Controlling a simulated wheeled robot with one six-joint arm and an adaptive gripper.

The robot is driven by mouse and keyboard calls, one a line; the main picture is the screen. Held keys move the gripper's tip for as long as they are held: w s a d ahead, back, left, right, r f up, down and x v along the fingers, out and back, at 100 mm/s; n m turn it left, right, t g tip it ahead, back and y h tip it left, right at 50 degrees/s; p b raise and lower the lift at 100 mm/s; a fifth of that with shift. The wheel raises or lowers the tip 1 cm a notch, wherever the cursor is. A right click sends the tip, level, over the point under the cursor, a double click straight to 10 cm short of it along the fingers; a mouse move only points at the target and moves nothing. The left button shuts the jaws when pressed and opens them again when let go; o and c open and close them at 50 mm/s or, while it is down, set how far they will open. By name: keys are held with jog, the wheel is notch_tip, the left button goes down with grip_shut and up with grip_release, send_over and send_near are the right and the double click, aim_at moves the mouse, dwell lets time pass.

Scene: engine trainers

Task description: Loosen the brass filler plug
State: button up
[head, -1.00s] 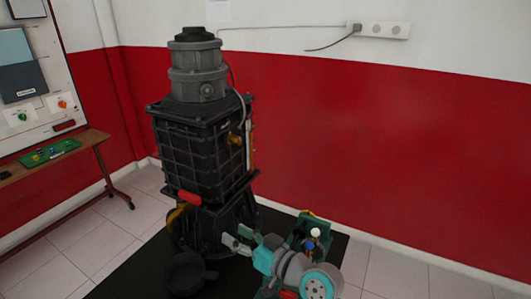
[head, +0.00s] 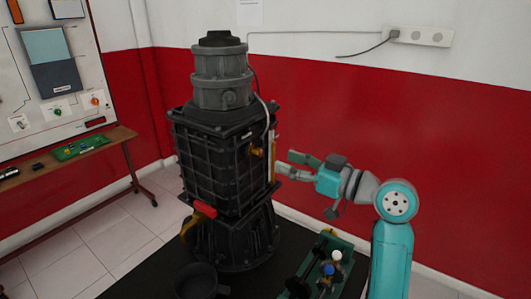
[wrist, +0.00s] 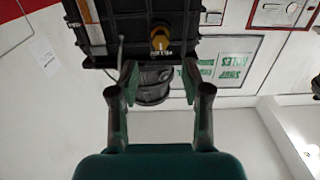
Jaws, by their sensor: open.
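The brass filler plug (head: 257,152) sticks out of the right side of the tall black engine housing (head: 205,165), near its top. In the wrist view the plug (wrist: 160,40) shows above my fingertips, centred between the two fingers, with a small label under it. My gripper (head: 283,161) is to the right of the housing at about the plug's height. In the wrist view my gripper (wrist: 159,75) is open and empty, its fingers wide apart. I see no contact with the plug; the exact gap is hard to tell.
A red handle (head: 204,209) sits on the housing's lower front. A dark round pan (head: 197,280) stands on the black mat (head: 130,285). A thin upright tube (head: 272,152) runs beside the plug.

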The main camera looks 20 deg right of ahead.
aim_at(261, 153)
jog(key=x, duration=0.8)
grip_shut()
